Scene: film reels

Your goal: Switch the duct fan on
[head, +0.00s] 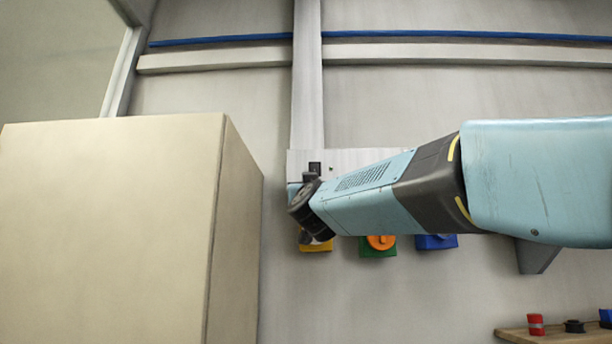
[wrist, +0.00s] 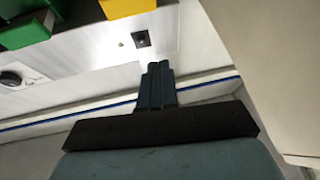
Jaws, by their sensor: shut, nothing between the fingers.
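A small black square switch (head: 315,168) sits on a pale metal panel (head: 350,160) on the wall. The switch (wrist: 141,39) also shows in the wrist view, just beyond my fingertips. I see no label saying what it controls. My gripper (wrist: 154,68) is shut and empty, its fingers pointing toward the panel a little to one side of the switch. I cannot tell whether they touch the panel. In the head view my wrist and arm cover the lower part of the panel. No duct fan is recognisable.
Below the panel are a yellow box (head: 318,246), a green box with an orange knob (head: 381,243) and a blue box (head: 437,242). A large beige cabinet (head: 110,230) stands close at left. A wooden shelf (head: 545,337) with small items is at lower right.

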